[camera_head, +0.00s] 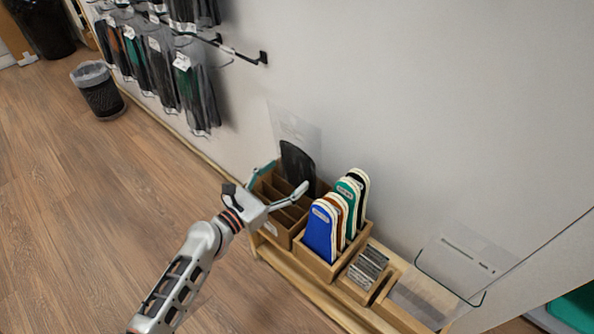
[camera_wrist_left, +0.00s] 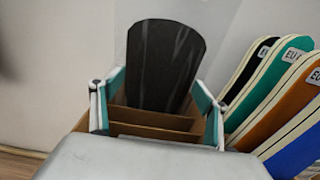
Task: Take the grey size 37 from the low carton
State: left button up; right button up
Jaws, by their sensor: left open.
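A dark grey insole (camera_head: 297,168) stands upright in the rear of a low brown carton (camera_head: 269,229) with dividers. In the left wrist view the insole (camera_wrist_left: 165,65) rises beyond the carton dividers (camera_wrist_left: 150,132). No size mark is readable on it. My left gripper (camera_head: 283,178) is over the carton, open and empty. In the left wrist view its fingers (camera_wrist_left: 158,88) stand to either side of the insole's lower part, apart from it as far as I can see. The insole's lower end is hidden in the carton. My right gripper is not in view.
Right beside the carton, a wooden box (camera_head: 313,263) holds blue, brown, green and black insoles (camera_head: 320,232), close to my right-hand finger. A box of small grey packs (camera_head: 367,267) follows on the wooden bench. The wall (camera_head: 420,100) is close behind. Packaged goods (camera_head: 190,85) hang at the upper left.

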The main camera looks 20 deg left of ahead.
pick_arm(q)
jog(key=shift+x, duration=0.9)
jog(key=shift+s, duration=0.1)
jog(key=c, duration=1.2)
jog(key=shift+c, duration=0.2)
